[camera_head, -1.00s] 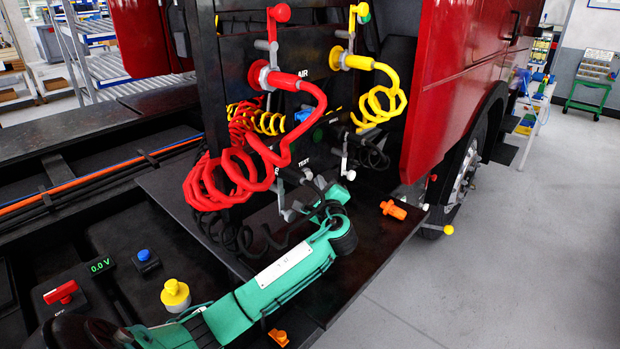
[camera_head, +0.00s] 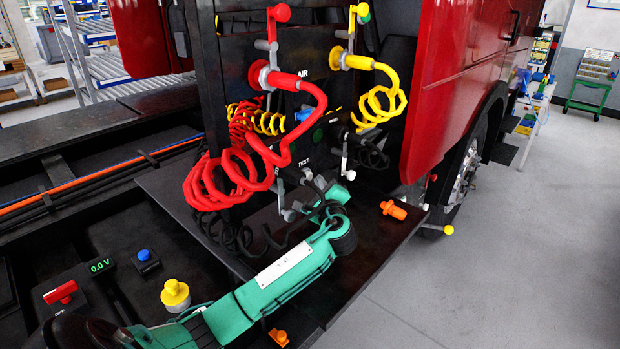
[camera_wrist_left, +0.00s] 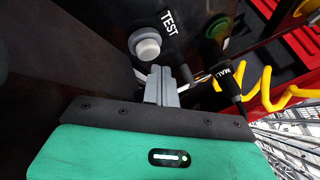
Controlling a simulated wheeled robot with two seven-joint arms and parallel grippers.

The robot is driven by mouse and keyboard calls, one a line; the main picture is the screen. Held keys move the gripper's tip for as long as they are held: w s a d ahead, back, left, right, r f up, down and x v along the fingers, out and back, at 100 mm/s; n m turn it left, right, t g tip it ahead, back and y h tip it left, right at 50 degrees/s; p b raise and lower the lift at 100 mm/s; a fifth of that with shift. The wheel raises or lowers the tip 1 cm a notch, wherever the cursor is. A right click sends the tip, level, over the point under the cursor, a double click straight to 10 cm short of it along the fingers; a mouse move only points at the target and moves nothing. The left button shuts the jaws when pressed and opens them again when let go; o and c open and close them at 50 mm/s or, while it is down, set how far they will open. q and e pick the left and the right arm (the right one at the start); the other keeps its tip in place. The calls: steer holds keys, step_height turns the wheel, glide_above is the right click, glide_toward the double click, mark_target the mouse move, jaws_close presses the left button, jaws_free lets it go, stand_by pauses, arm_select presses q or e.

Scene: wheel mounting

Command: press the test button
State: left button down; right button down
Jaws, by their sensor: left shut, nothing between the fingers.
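The test button (camera_wrist_left: 148,42) is a pale grey round knob on the dark panel, beside the white TEST label (camera_wrist_left: 168,22) in the left wrist view. In the head view the TEST label (camera_head: 304,163) shows, but I cannot make out the button clearly. My left gripper (camera_wrist_left: 160,70) is shut and empty. Its grey fingertips are just below the button in the wrist view; I cannot tell whether they touch it. In the head view my left gripper (camera_head: 309,176) is at the panel, below the TEST label. My right gripper is not in view.
A green round fitting (camera_wrist_left: 216,28) sits right of the TEST label. Red coiled hose (camera_head: 235,180) and yellow coiled hose (camera_head: 385,100) hang from the panel close to my arm. An orange fitting (camera_head: 393,210) lies on the dark plate.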

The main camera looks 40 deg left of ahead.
arm_select(q)
steer(key=shift+a, duration=0.1)
steer(key=shift+a, duration=0.35)
steer(key=shift+a, duration=0.15)
stand_by(0.3)
steer(key=shift+a, duration=0.4)
stand_by(0.4)
steer(key=shift+d, duration=0.1)
steer(key=shift+d+p, duration=0.4)
steer(key=shift+d, duration=0.45)
